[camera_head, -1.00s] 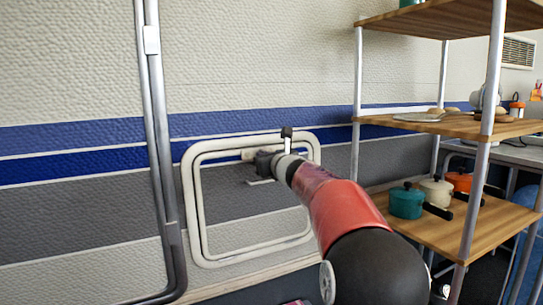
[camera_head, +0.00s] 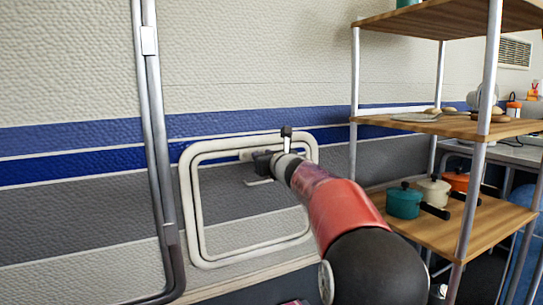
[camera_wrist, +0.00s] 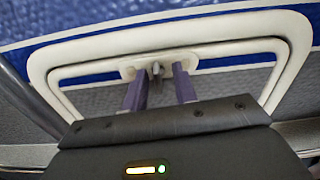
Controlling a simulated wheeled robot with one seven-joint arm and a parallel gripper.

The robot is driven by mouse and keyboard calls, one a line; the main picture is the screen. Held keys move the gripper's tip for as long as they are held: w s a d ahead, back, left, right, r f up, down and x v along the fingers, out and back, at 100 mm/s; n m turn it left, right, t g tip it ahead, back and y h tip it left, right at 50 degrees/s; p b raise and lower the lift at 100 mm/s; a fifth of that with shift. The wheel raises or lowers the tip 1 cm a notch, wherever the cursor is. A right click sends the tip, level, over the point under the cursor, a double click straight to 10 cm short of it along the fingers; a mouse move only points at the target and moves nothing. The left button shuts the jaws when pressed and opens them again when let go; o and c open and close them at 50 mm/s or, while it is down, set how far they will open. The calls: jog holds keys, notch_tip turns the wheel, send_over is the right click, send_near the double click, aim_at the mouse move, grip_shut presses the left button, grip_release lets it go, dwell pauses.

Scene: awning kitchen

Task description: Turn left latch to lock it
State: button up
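A hatch with a rounded white frame (camera_head: 193,210) is set in the wall. In the wrist view the top of the frame (camera_wrist: 235,48) shows, with a pale latch plate (camera_wrist: 190,62) on it. A small grey latch tab (camera_wrist: 155,69) stands out from the plate's middle. My gripper (camera_wrist: 158,76) is open, with one finger on each side of the tab. Whether either finger touches it, I cannot tell. In the head view my gripper (camera_head: 262,162) is at the top of the hatch frame, and my arm hides part of the hatch.
A metal shelf with wooden boards (camera_head: 470,235) stands to the right of my arm, holding several pots, including a teal pot (camera_head: 404,203). A grey metal tube frame (camera_head: 158,140) runs down the wall to the left.

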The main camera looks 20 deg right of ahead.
jog(key=s, duration=0.8)
jog(key=shift+d+r+b, duration=0.15)
jog(key=shift+d+b, duration=0.05)
jog(key=shift+b, duration=0.25)
jog(key=s+a+f+n+g+y+p, duration=0.2)
jog(key=s+a+n+g+p, duration=0.1)
jog(key=s+a+n, duration=0.6)
jog(key=s+a+f+n+g+y+p, duration=0.2)
jog(key=s+a+f+n+g, duration=0.15)
jog(key=s+a+n, duration=0.45)
jog(key=s+a+f+n+g+h+p, duration=0.1)
jog(key=s+a+f+n+g+p, duration=0.15)
jog(key=s+n, duration=0.4)
jog(key=s+a+f+n+g+h+p, duration=0.1)
jog(key=s+a+f+n+g, duration=0.15)
jog(key=s+f+n, duration=0.35)
jog(key=s+d+f+n+h, duration=0.2)
jog(key=s+d+n, duration=0.1)
jog(key=s+n, duration=0.2)
jog(key=shift+s+d+f+g+h+p, duration=0.3)
jog(key=shift+s+f+g+p, duration=0.15)
jog(key=shift+s, duration=0.5)
